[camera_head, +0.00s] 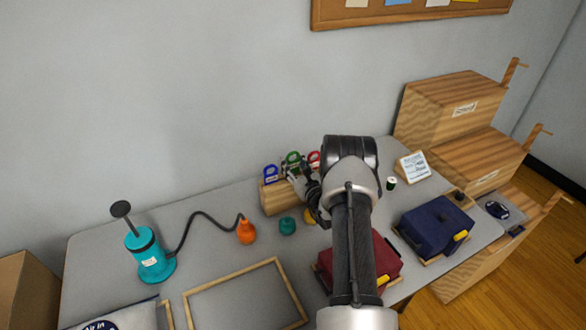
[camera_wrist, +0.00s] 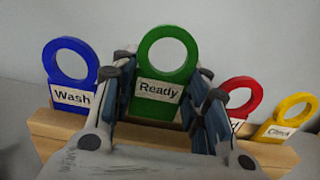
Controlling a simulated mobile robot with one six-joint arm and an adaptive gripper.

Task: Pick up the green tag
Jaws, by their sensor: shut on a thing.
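The green tag (camera_wrist: 141,72) has a ring top and a "Ready" label. It stands upright in the wooden block (camera_wrist: 95,137), and its ring shows above the block in the head view (camera_head: 292,157). My gripper (camera_wrist: 165,97) is shut on the green tag, with one finger at each side of it. In the head view my gripper (camera_head: 303,178) is at the block, partly hidden by my arm. The tag's lower edge is hidden, so I cannot tell whether it still sits in its slot.
A blue "Wash" tag (camera_wrist: 66,76) stands left of the green one. A red tag (camera_wrist: 240,95) and a yellow tag (camera_wrist: 290,115) stand to the right. Dark blue bag (camera_head: 437,225) is at right.

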